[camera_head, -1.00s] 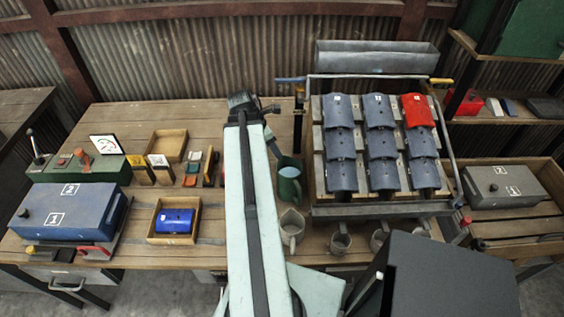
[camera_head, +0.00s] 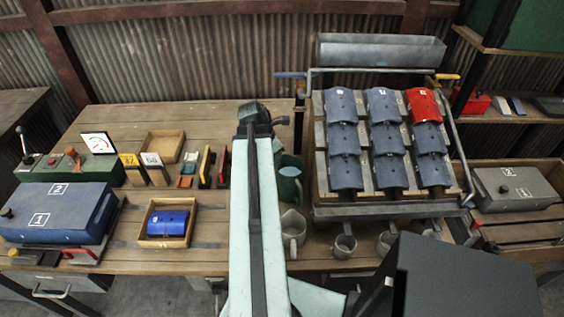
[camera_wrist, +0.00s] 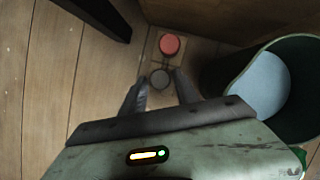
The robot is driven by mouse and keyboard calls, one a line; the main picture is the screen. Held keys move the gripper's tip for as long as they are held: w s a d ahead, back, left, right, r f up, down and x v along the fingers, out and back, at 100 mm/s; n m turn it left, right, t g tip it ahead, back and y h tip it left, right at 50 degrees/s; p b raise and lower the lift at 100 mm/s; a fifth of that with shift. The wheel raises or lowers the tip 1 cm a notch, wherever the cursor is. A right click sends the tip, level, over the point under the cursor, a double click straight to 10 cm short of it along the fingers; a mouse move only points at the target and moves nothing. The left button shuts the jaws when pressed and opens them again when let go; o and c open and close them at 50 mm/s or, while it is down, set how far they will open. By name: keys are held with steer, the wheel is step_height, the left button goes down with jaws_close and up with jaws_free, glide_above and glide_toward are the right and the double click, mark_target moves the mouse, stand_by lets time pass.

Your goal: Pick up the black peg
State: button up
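In the wrist view, a small round dark grey-black top, which looks like the black peg (camera_wrist: 160,78), shows between the fingertips of my gripper (camera_wrist: 159,84). The fingers are apart, one on each side of it. I cannot tell whether they touch it. A red round peg (camera_wrist: 169,44) stands just beyond it. In the head view my arm hides the black peg, and the gripper fingers do not show clearly.
Grey mugs (camera_head: 293,232) stand nearer the front edge. A tilted rack (camera_head: 319,190) is to the right. A wooden tray (camera_head: 152,233) is to the left.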

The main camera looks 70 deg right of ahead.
jaws_close()
steer(key=shift+r, duration=0.1)
step_height(320, 180, up, 37)
steer(key=m+p, duration=1.2)
steer(key=p, duration=2.5)
steer(key=shift+a+m+y+p, duration=0.3)
steer(key=shift+a+y+p, duration=0.05)
steer(key=shift+y+p, duration=0.05)
